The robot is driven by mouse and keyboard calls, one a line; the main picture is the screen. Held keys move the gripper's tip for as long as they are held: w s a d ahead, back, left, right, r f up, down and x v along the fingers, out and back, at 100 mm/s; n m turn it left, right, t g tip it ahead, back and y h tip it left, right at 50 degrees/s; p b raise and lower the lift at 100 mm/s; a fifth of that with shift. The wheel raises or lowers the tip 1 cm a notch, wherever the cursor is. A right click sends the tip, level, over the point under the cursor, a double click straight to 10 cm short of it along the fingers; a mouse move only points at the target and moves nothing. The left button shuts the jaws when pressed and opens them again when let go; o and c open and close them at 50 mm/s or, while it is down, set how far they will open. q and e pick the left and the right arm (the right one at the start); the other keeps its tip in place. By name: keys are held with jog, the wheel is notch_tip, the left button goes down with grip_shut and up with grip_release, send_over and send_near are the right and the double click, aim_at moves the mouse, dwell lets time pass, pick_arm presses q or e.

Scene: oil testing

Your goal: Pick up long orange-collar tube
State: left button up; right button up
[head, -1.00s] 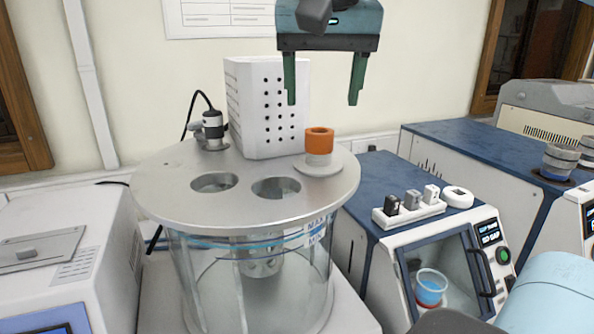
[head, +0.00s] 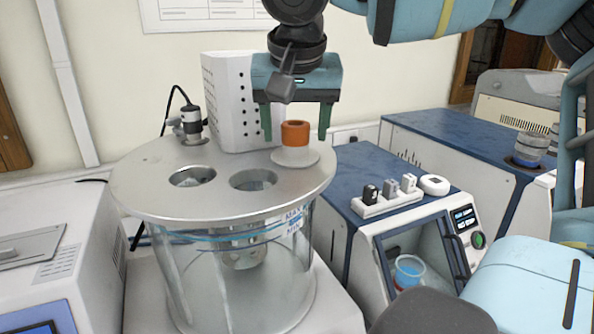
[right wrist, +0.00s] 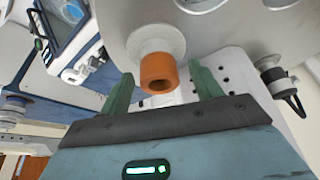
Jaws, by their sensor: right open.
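The orange-collar tube (head: 295,135) stands upright at the right rear of the round metal lid (head: 150,200). Only its orange collar and a pale ring below it show; the rest is hidden under the lid. My right gripper (head: 296,135) is open, with its fingers pointing down on the left and right sides of the collar. In the right wrist view the collar (right wrist: 159,72) lies between the open green fingers (right wrist: 163,88), with a gap on each side. No left gripper shows in the head view.
A white perforated box (head: 230,110) stands on the lid close behind the tube. Two empty holes (head: 192,177) are at the lid's front. A blue-topped machine (head: 345,165) with small bottles or switches stands right of the bath.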

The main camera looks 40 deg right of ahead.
pick_arm(q)
jog(key=shift+s, duration=0.1)
pick_arm(e)
jog(key=shift+f, duration=0.15)
jog(key=c, duration=0.4)
pick_arm(q)
jog(key=shift+d, duration=0.15)
pick_arm(e)
jog(key=c, duration=0.9)
jog(key=shift+r, duration=0.2)
jog(key=shift+c, duration=0.2)
